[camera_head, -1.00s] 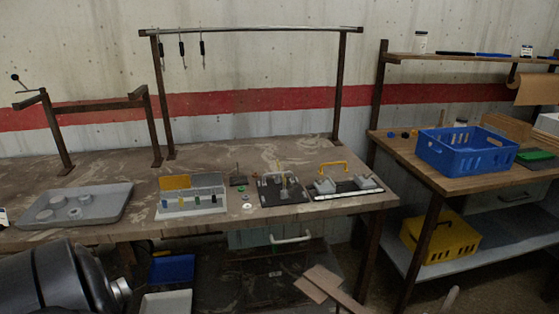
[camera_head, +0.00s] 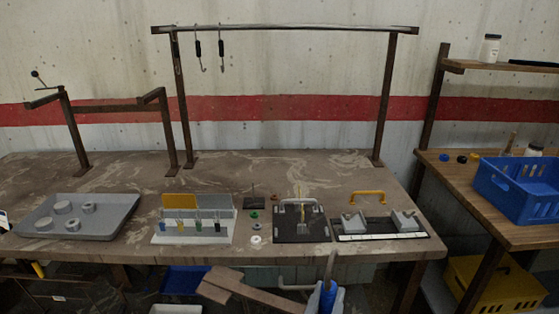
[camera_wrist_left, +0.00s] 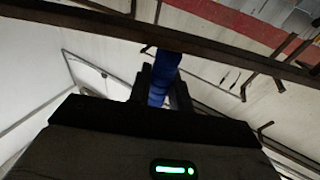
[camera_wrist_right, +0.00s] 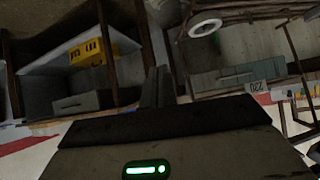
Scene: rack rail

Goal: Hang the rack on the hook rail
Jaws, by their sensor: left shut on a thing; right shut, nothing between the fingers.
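The hook rail (camera_head: 290,29) is a long bar on two dark posts at the back of the workbench. Tools on hooks (camera_head: 198,50) hang near its left end; the rest of the bar is bare. The rack is mostly cut off. My right gripper (camera_wrist_right: 157,86) is shut and empty in the right wrist view.
The bench holds a grey tray (camera_head: 112,222), a small tool holder (camera_head: 185,238), a black fixture plate (camera_head: 300,237) and another fixture (camera_head: 380,234). A blue crate (camera_head: 510,185) stands on the right table. The bench between the rail posts is mostly clear.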

